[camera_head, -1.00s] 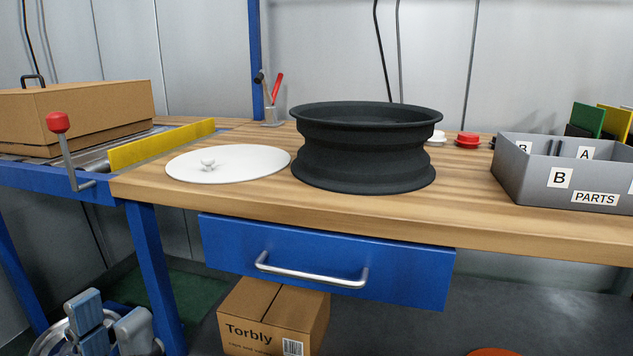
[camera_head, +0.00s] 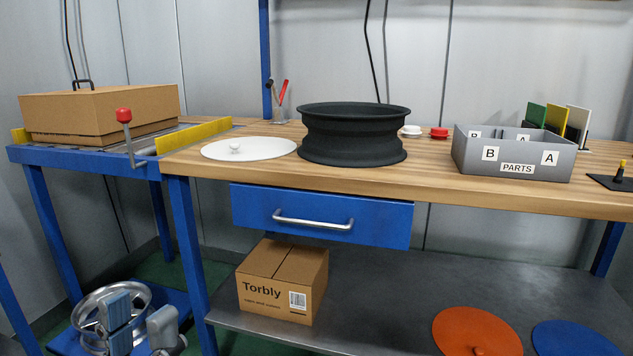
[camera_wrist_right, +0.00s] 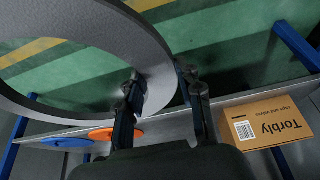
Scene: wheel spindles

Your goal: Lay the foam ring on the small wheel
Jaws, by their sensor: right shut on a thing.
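My right gripper (camera_wrist_right: 163,100) is shut on the rim of a large grey foam ring (camera_wrist_right: 95,35) in the right wrist view. The ring is partly out of frame and hangs over the green floor. Neither shows in the head view. My left gripper (camera_head: 138,322) is at the lower left of the head view, its two pads apart with nothing visible between them. Behind it is a silver metal wheel (camera_head: 84,310) on a blue platform, partly hidden by the gripper. A larger black wheel (camera_head: 352,145) lies flat on the wooden table.
A white disc (camera_head: 255,149) with a peg lies left of the black wheel. A grey parts box (camera_head: 470,160) stands right. Below are an orange disc (camera_head: 460,325), a blue disc (camera_head: 575,338) and a Torbly carton (camera_head: 270,292). A cardboard box (camera_head: 120,108) sits on the roller table.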

